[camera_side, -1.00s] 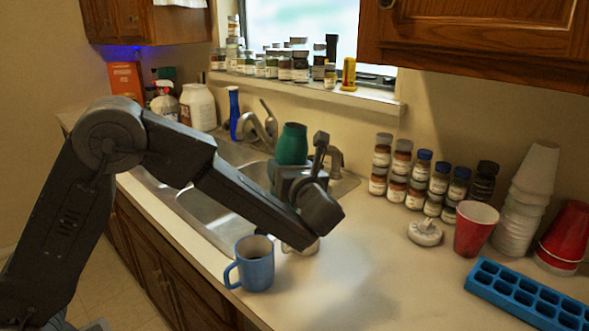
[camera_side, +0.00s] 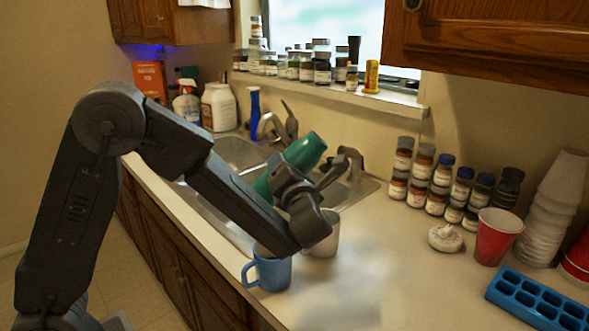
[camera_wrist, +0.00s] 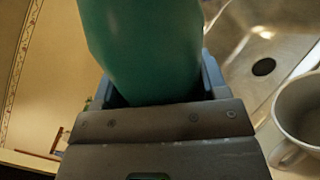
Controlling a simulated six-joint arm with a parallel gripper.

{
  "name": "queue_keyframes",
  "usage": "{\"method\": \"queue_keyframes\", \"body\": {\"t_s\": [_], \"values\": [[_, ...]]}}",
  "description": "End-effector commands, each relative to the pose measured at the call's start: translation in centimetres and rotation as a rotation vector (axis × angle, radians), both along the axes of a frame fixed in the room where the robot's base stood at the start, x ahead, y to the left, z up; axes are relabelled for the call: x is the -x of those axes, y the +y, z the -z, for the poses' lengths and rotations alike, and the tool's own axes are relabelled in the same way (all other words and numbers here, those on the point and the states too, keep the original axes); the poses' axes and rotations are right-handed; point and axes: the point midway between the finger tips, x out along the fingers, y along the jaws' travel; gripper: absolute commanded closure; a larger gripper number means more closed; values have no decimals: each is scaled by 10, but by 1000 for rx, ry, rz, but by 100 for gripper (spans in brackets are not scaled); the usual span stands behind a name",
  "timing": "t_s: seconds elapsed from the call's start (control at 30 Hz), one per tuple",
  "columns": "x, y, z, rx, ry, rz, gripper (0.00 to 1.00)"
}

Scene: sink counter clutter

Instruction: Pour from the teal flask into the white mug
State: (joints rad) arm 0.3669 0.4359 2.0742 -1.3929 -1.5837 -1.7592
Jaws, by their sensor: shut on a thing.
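The teal flask (camera_side: 303,151) is tilted in the side view, its upper end leaning right and its lower end showing left of my gripper (camera_side: 284,172). My gripper is shut on the flask above the counter, near the sink. In the wrist view the flask (camera_wrist: 140,45) fills the top middle, between the jaws. The white mug (camera_side: 328,238) stands upright on the counter, partly hidden behind my wrist. It also shows at the right edge of the wrist view (camera_wrist: 300,108), apart from the flask. No liquid stream is visible.
A blue mug (camera_side: 270,272) stands close to the white mug, under my forearm. The sink (camera_side: 236,152) and its faucet (camera_side: 352,160) lie behind. Spice jars (camera_side: 440,185), a red cup (camera_side: 495,237) and a blue tray (camera_side: 540,300) are at right. The front middle counter is clear.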

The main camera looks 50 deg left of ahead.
Motion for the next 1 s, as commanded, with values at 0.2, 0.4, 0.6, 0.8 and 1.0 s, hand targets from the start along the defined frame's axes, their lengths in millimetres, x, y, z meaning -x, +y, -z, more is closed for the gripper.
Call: {"method": "queue_keyframes", "body": {"t_s": [0.2, 0.4, 0.6, 0.8, 1.0], "values": [[6, 5, 7, -99, 135, -1, 61], [10, 7, 16, -185, 256, -1, 61], [12, 9, 25, -263, 364, 0, 61], [12, 9, 34, -330, 456, 0, 61], [12, 9, 40, -374, 516, -1, 61]]}}
